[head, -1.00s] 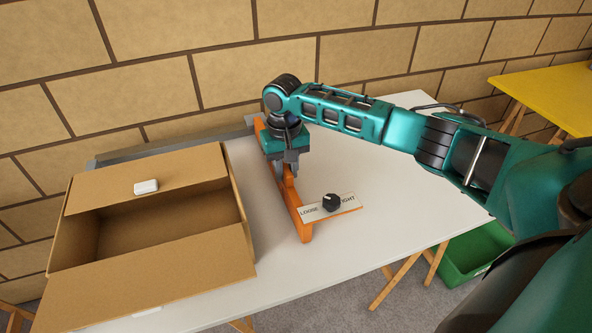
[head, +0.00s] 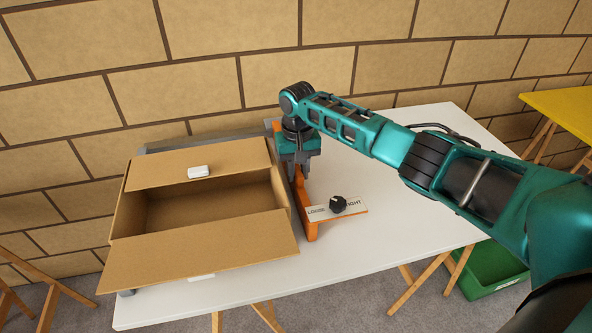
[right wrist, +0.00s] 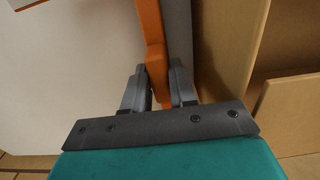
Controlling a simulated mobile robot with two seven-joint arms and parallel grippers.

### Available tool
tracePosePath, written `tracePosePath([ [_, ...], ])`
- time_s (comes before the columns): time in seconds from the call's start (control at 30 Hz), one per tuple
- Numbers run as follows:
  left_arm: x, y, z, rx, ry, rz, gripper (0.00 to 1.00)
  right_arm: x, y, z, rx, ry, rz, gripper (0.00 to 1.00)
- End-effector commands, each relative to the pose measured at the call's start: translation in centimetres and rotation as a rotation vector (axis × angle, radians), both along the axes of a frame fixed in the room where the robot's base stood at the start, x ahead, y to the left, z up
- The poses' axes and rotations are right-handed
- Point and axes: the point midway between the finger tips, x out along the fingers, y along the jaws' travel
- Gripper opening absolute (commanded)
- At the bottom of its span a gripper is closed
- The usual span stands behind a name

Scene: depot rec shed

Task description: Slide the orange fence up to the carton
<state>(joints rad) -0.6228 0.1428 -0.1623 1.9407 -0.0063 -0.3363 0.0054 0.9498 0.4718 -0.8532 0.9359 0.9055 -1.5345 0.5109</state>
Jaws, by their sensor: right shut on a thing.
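The orange fence (head: 312,230) stands on the white table just right of the open cardboard carton (head: 200,250). My right gripper (head: 299,172) is shut on the fence, coming from above; in the right wrist view the orange bar (right wrist: 152,60) lies between its fingers (right wrist: 158,88). The carton wall (right wrist: 222,50) is close beside the fence there, with a grey strip between them. I cannot tell whether fence and carton touch. A black knob (head: 337,204) sits on the fence's label plate, its pointer direction unclear. My left gripper is not in view.
A grey rail (head: 200,139) runs along the table's back, behind the carton. The white table (head: 420,215) is clear right of the fence. A green crate (head: 490,272) and a yellow table (head: 565,110) are at the right.

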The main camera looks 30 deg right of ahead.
Motion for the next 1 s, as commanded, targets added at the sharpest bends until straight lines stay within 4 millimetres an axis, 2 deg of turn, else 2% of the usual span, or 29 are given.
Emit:
tracePosePath([
  [0.33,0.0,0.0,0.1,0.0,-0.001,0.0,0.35,0.3,0.0,0.4,0.004,-0.01,0.001,0.0],
  [0.37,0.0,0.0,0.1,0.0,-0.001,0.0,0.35,0.3,0.0,0.4,0.004,-0.01,0.001,0.27],
  [0.57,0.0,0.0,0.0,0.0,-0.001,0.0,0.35,0.2,0.0,0.2,0.002,-0.006,0.001,0.46],
  [0.83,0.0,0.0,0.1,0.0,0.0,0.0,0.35,0.1,0.0,0.2,0.001,-0.002,0.001,0.47],
  [1.0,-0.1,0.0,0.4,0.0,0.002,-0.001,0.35,0.1,0.0,2.1,0.002,-0.004,0.002,0.47],
])
